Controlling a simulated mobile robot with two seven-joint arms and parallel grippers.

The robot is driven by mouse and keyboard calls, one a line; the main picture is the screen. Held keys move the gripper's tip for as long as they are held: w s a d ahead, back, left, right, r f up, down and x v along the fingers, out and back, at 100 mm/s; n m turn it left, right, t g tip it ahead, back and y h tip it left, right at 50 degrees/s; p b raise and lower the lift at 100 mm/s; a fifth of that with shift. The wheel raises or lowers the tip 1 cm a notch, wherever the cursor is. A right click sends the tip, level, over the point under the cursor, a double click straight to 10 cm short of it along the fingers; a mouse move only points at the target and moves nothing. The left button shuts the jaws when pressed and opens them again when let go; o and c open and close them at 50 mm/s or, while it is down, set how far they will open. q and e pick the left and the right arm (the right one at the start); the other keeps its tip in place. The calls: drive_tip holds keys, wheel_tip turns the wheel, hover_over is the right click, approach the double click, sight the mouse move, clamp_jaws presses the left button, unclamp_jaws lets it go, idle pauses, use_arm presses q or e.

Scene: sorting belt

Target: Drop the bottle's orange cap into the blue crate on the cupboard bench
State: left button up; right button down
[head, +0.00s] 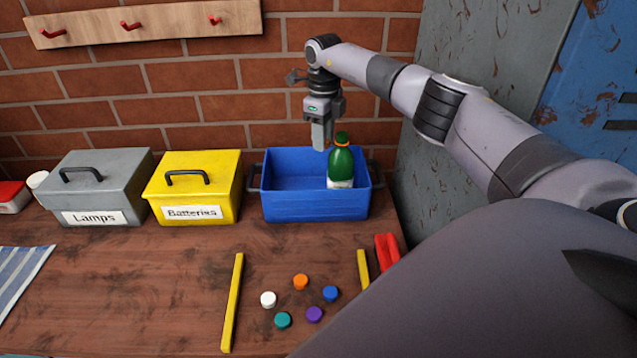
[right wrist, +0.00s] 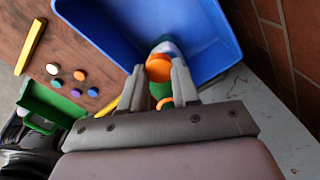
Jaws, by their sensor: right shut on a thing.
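The blue crate (head: 313,207) stands open on the wooden bench against the brick wall. A green bottle (head: 342,163) with a white label and an orange neck ring stands upright at the crate's right end, apparently inside. Its mouth shows green, without an orange cap. My right gripper (head: 322,140) points down over the crate, just left of the bottle's neck. In the right wrist view its fingers are shut on an orange cap (right wrist: 158,68); the head view hides this cap. Another orange cap (head: 300,281) lies loose on the bench. My left gripper is not in view.
Several loose caps lie on the bench between two yellow strips (head: 233,302). A yellow Batteries box (head: 195,188) and a grey Lamps box (head: 98,188) stand left of the crate. A red object (head: 386,250) lies at the right, near my arm. The brick wall is close behind.

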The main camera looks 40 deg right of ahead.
drive_tip(key=shift+f, duration=0.8)
drive_tip(key=c, duration=0.8)
unclamp_jaws()
drive_tip(key=shift+o, duration=0.2)
drive_tip(key=shift+r, duration=0.1)
wheel_tip(320, 180, up, 7)
drive_tip(key=shift+b, duration=0.5)
